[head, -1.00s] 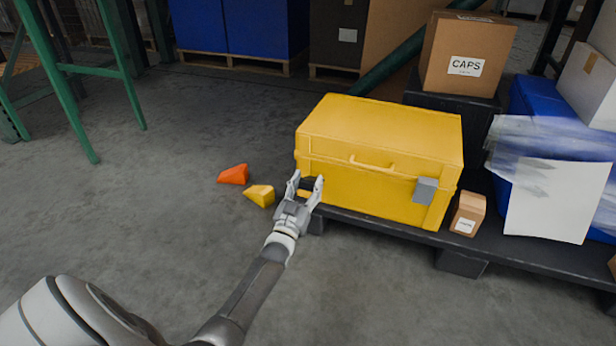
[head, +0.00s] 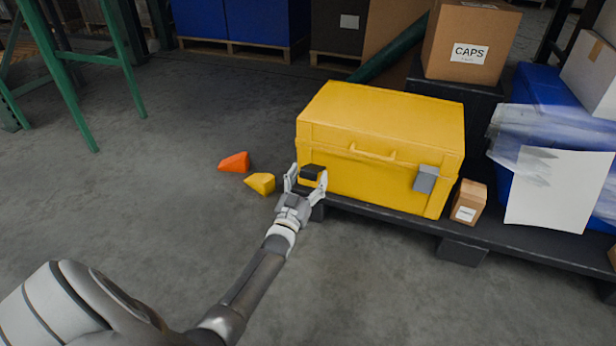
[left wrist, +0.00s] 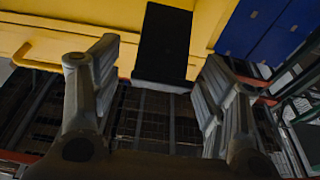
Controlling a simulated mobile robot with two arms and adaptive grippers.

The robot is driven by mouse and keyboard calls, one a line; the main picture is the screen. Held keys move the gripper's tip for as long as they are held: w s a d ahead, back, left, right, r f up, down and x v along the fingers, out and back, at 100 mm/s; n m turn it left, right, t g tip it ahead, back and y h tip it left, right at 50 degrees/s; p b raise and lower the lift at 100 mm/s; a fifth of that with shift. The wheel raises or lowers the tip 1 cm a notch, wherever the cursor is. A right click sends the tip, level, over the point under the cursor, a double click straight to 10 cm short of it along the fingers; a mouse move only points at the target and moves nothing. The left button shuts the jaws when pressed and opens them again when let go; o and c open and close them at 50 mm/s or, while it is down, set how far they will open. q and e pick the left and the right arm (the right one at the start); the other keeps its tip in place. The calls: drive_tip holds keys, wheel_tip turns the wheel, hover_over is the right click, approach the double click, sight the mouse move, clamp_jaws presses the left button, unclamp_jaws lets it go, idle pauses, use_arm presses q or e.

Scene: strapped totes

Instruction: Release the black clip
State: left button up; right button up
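The yellow tote (head: 378,118) stands shut on a dark pallet. The black clip (head: 313,171) is at the left end of its front face. In the left wrist view the black clip (left wrist: 163,45) is a dark upright block against the yellow wall. My left gripper (head: 306,179) is open in front of the clip. In the left wrist view my left gripper (left wrist: 158,60) has one finger on each side of the clip, with gaps between. A grey clip (head: 426,179) is at the right of the tote's front. My right gripper is not in view.
An orange wedge (head: 234,162) and a yellow wedge (head: 260,184) lie on the floor left of the tote. A small carton (head: 468,202) stands right of it on the pallet (head: 460,231). A CAPS carton (head: 470,42) is behind.

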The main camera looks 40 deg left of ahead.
use_arm(q)
drive_tip(key=shift+r, duration=0.2)
drive_tip(key=shift+r, duration=4.8)
